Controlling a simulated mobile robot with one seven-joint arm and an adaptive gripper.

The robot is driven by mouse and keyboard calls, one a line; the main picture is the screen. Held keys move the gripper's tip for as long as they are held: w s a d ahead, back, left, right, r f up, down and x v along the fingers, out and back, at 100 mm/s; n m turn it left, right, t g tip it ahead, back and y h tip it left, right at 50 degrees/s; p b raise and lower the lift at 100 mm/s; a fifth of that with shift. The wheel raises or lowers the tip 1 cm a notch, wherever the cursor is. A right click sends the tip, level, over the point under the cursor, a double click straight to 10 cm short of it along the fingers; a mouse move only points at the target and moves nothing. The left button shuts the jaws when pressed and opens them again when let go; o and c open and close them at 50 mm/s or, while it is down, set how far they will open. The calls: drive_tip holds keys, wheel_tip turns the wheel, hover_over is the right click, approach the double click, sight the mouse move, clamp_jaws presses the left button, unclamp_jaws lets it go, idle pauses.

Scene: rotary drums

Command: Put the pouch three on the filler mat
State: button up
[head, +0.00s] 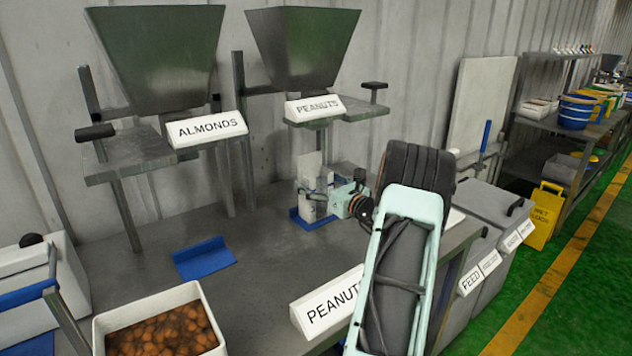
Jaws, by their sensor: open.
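A white pouch (311,170) stands upright under the peanuts hopper, on or just above a blue mat (300,222); any number on it is too small to read. My gripper (318,190) is open at the pouch, with its fingers around or close beside the lower half. I cannot tell whether they touch it. A second blue mat (204,258) lies bare on the table in front of the almonds hopper. Which of the two is the filler mat is not marked in view. My arm hides the table to the right of the pouch.
The almonds hopper (155,55) and peanuts hopper (303,45) stand on metal frames above the steel table (250,285). A white bin of almonds (160,325) is at the front left. A PEANUTS sign (328,303) is at the front edge. The middle of the table is clear.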

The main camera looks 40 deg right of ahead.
drive_tip(key=s+a, duration=0.1)
drive_tip(key=s, duration=1.1)
drive_tip(key=shift+a, duration=0.15)
drive_tip(key=shift+w, duration=0.1)
